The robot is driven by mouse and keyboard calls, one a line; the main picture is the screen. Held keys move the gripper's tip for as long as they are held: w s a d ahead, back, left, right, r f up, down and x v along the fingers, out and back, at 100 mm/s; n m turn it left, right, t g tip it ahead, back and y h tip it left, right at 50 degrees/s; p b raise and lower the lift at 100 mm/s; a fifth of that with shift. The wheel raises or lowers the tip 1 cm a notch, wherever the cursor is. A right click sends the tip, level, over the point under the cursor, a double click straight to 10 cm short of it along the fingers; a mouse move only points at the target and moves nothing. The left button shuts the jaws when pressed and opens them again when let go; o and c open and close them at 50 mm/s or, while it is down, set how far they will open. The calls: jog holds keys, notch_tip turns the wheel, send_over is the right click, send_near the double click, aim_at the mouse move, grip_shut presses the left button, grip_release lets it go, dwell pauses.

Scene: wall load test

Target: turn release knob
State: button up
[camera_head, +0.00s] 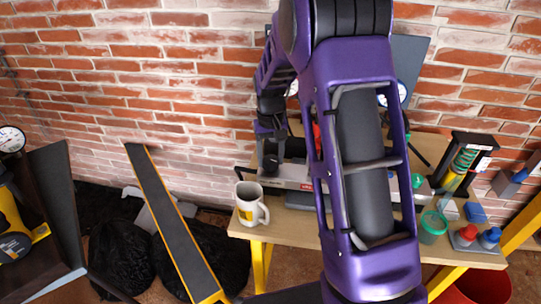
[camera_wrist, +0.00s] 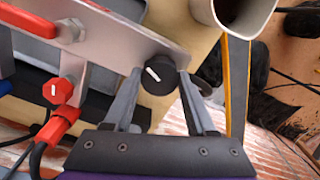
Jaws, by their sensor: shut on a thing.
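The release knob (camera_wrist: 158,75) is a round black knob with a white pointer mark, on the grey metal bar (camera_wrist: 115,45) in the wrist view. The white mark sits slanted. My gripper (camera_wrist: 160,80) has one finger on each side of the knob and is shut on it. In the head view my gripper (camera_head: 270,160) is at the left end of the grey device (camera_head: 292,178) on the table; the knob cannot be made out clearly there. My purple arm hides much of the device and table.
A white mug (camera_head: 248,206) stands just left of the device; its rim (camera_wrist: 222,28) is near the fingers in the wrist view. The wooden table (camera_head: 300,225) holds a green cup (camera_head: 432,227) at right. A brick wall stands behind.

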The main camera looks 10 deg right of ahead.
aim_at(271, 159)
jog(key=n, duration=0.4)
jog(key=shift+n+p, duration=0.3)
jog(key=shift+p, duration=0.1)
dwell(0.4)
jog(key=o, duration=1.4)
jog(key=shift+c, duration=0.2)
notch_tip(271, 159, up, 18)
jog(key=p, duration=0.2)
jog(key=shift+f, duration=0.25)
